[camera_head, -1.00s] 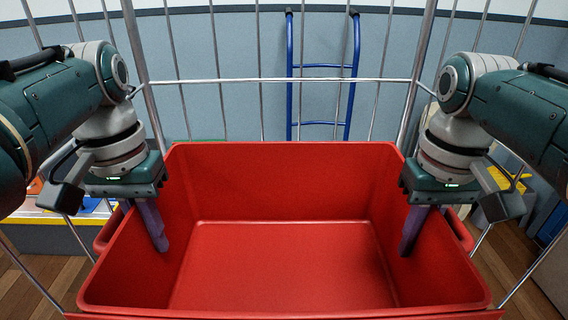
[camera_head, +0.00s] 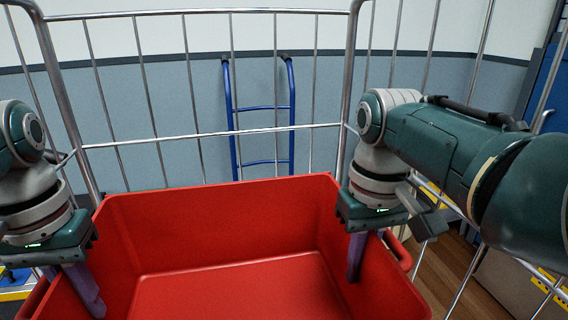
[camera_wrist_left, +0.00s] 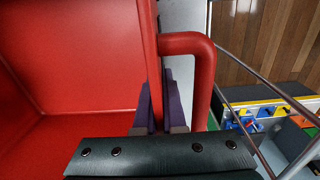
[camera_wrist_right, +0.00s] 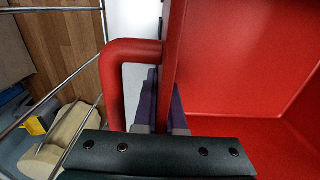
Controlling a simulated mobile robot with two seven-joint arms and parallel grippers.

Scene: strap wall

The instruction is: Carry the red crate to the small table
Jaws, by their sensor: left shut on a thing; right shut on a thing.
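The red crate (camera_head: 235,225) is large, open-topped and empty, and it fills the lower middle of the head view. My left gripper (camera_head: 85,290) is shut on its left wall, beside the side handle. In the left wrist view the purple fingers (camera_wrist_left: 165,105) straddle the wall next to the red loop handle (camera_wrist_left: 203,75). My right gripper (camera_head: 357,255) is shut on the right wall. In the right wrist view its fingers (camera_wrist_right: 163,105) clasp the wall beside the other handle (camera_wrist_right: 115,85). No small table can be made out.
A wire cage of metal bars (camera_head: 215,133) stands around and behind the crate. A blue hand truck (camera_head: 260,107) leans at the wall beyond it. A bench with coloured bins (camera_wrist_left: 265,115) is outside the bars. Wooden floor (camera_head: 450,262) shows at the right.

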